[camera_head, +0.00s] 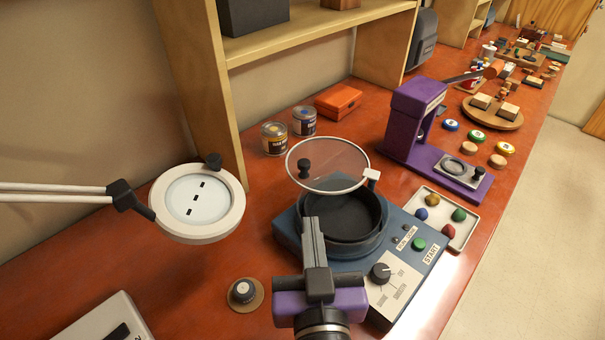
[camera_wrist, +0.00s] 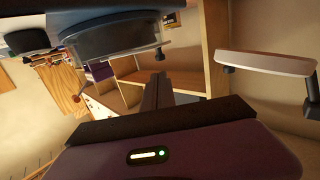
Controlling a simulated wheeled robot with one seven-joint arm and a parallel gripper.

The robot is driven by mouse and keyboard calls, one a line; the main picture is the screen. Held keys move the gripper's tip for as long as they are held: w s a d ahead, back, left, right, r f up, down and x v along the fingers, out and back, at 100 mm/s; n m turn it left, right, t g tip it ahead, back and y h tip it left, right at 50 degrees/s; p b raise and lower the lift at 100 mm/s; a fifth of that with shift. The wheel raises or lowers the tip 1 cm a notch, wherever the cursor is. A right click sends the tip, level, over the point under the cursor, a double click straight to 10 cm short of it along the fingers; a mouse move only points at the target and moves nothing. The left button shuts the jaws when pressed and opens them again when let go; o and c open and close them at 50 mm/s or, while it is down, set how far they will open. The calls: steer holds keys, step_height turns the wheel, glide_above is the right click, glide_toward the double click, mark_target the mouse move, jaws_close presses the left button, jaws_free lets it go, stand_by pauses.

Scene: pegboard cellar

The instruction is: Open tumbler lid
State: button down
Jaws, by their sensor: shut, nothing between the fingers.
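The tumbler (camera_head: 290,222) is a blue machine on the orange bench with a dark round bowl. Its clear round lid (camera_head: 335,160) has a pale rim and a black knob (camera_head: 304,168) on the left. The lid stands raised and tilted above the bowl, joined at a white hinge (camera_head: 372,175) on the right; the bowl's mouth shows beneath it. My gripper (camera_head: 311,222) is shut and empty, its fingers at the bowl's near left side, below the knob in the picture. In the wrist view my gripper (camera_wrist: 157,80) points towards the bowl (camera_wrist: 105,35); contact with it cannot be told.
A magnifier lamp (camera_head: 198,203) hangs left of the tumbler. Two cans (camera_head: 275,138) and an orange box (camera_head: 338,101) stand behind. A purple press (camera_head: 410,125) and a white tray (camera_head: 437,236) with coloured balls stand right. A small knob on a round base (camera_head: 243,292) sits front left.

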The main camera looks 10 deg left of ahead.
steer(key=p, duration=0.3)
glide_toward(305, 169)
steer(key=w, duration=0.2)
steer(key=w+a, duration=0.1)
steer(key=w, duration=0.2)
steer(key=shift+f, duration=0.1)
steer(key=shift+w+a+f, duration=0.15)
steer(key=shift+w+f, duration=0.05)
steer(key=shift+w, duration=0.65)
